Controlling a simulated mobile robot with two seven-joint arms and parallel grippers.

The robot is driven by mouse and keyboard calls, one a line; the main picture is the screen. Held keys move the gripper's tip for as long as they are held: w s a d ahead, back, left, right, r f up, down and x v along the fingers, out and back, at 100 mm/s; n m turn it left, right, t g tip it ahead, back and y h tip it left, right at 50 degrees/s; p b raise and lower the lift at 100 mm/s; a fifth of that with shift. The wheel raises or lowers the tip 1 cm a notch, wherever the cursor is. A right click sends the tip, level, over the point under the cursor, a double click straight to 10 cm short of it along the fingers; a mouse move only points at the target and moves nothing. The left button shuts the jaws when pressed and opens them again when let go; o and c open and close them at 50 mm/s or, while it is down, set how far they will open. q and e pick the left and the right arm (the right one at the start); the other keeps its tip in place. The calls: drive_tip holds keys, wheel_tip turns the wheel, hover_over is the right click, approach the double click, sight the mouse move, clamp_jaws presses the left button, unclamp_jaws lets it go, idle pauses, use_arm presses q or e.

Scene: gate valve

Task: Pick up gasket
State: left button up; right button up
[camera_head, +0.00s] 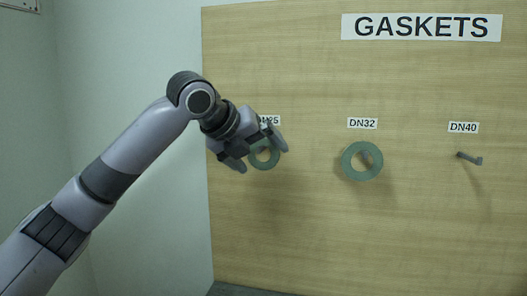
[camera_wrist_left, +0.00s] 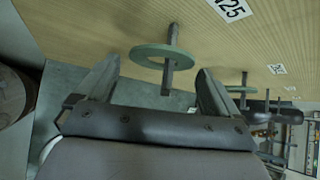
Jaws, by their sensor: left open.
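A small green ring gasket (camera_head: 265,158) hangs on a peg under the DN25 label on the wooden board, partly covered by my left gripper in the head view. It also shows in the left wrist view (camera_wrist_left: 150,55), around a square peg (camera_wrist_left: 168,74) and between the two fingers. My left gripper (camera_head: 258,152) is open in front of it, with a finger on each side; whether they touch it I cannot tell. A larger green gasket (camera_head: 362,161) hangs on the peg under the DN32 label. My right gripper is not in view.
The wooden board (camera_head: 320,230) carries a GASKETS sign (camera_head: 421,27). An empty peg (camera_head: 470,158) sticks out under the DN40 label (camera_head: 463,127). A pale wall (camera_head: 130,60) stands left of the board. The board's lower part is clear.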

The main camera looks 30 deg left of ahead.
use_arm(q)
drive_tip(key=shift+x, duration=0.9)
drive_tip(key=c, duration=1.1)
drive_tip(key=shift+s+r, duration=0.1)
drive_tip(key=shift+r, duration=0.7)
drive_tip(key=s+d+b, duration=0.2)
drive_tip(key=s, duration=0.6)
drive_tip(key=s+d+b, duration=0.2)
drive_tip(key=s, duration=0.7)
drive_tip(key=shift+d, duration=0.25)
drive_tip(key=shift+s+f, duration=0.1)
